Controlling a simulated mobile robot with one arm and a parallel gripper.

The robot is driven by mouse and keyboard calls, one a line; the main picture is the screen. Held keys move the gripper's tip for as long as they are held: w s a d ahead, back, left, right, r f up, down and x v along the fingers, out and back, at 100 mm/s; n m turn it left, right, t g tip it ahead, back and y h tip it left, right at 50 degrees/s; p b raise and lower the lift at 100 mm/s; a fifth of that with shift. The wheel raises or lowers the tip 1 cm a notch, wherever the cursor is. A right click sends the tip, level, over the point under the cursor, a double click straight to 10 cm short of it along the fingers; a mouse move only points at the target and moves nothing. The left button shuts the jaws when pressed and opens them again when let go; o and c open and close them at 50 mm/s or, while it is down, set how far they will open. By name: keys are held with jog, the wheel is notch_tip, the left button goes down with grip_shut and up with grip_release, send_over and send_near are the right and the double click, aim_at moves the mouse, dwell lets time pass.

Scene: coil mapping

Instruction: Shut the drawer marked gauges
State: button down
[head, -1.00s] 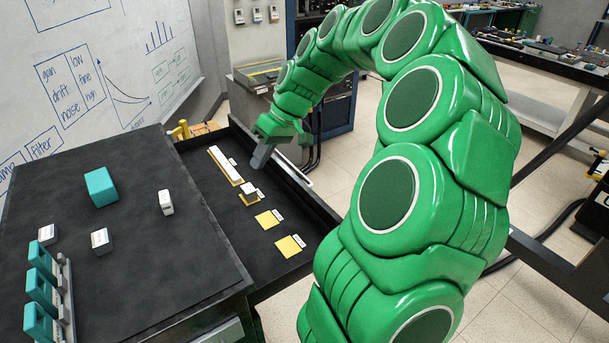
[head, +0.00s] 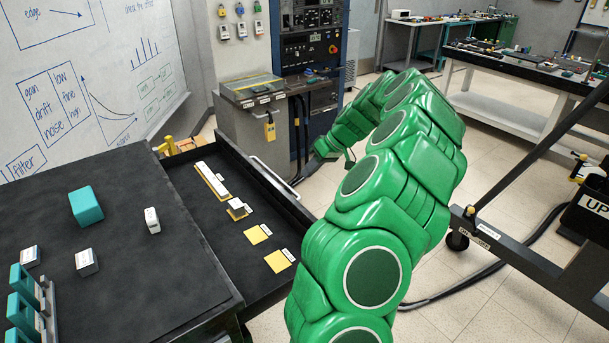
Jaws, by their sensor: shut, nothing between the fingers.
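A dark drawer (head: 222,268) stands pulled out from the right side of the black-topped cabinet (head: 125,265). Its front panel with a pale bar handle (head: 277,172) is on the far right side. No readable "gauges" mark shows from here. In the drawer lie a long white piece on a yellow pad (head: 212,181), a small white block on a pad (head: 237,208) and two bare yellow pads (head: 258,234). My gripper (head: 349,157) is shut and empty, out beyond the drawer's front and apart from the handle. My arm hides part of the drawer's near right corner.
A teal block (head: 86,206) and several small white blocks (head: 152,220) stand on the cabinet top, with a teal-topped rack (head: 30,300) at its near left. A grey bench unit (head: 255,95) stands behind the drawer.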

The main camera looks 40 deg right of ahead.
jog(key=x, duration=0.9)
jog(key=shift+a, duration=0.2)
jog(key=a, duration=2.9)
jog(key=shift+a, duration=0.2)
jog(key=shift+s, duration=0.1)
